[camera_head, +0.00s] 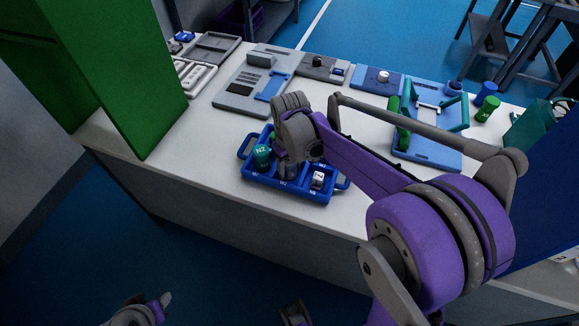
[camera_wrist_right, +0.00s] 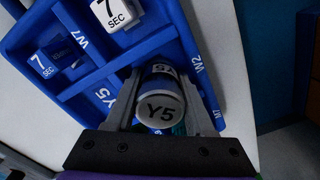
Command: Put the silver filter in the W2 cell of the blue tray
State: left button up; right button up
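The blue tray (camera_head: 287,192) sits on the white counter near its front edge. My right gripper (camera_head: 287,172) reaches down over its front middle part. In the right wrist view, the fingers of this gripper (camera_wrist_right: 160,95) close on both sides of a silver-capped cylinder marked Y5 (camera_wrist_right: 160,110), which appears to be the silver filter. A W2 label (camera_wrist_right: 197,65) is on the tray's rim beside the filter. Whether the filter touches the tray floor is hidden. A part of my left gripper (camera_head: 150,310) shows at the bottom of the head view; its fingers are unclear.
A teal N2 cylinder (camera_head: 262,157) stands in the tray's left part. A white 7 SEC cube (camera_head: 318,180) is in its right part. A tall green box (camera_head: 125,70) stands at left. Grey and blue fixtures line the back, including a fixture with green handles (camera_head: 425,145).

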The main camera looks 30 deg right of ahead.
jog(key=shift+o, duration=0.9)
jog(key=shift+r, duration=0.15)
notch_tip(320, 180, up, 12)
jog(key=shift+f+p, duration=0.1)
jog(key=shift+p, duration=0.7)
jog(key=s+a+f+t, duration=0.2)
jog(key=s+a+f, duration=0.1)
jog(key=s, duration=0.5)
jog(key=s+a+f+m+t, duration=0.1)
jog(key=s+a+f+t, duration=0.2)
jog(key=s+f, duration=0.3)
jog(key=s, duration=0.2)
jog(key=shift+s+a+f, duration=0.25)
jog(key=shift+s+a, duration=0.15)
jog(key=shift+r, duration=0.1)
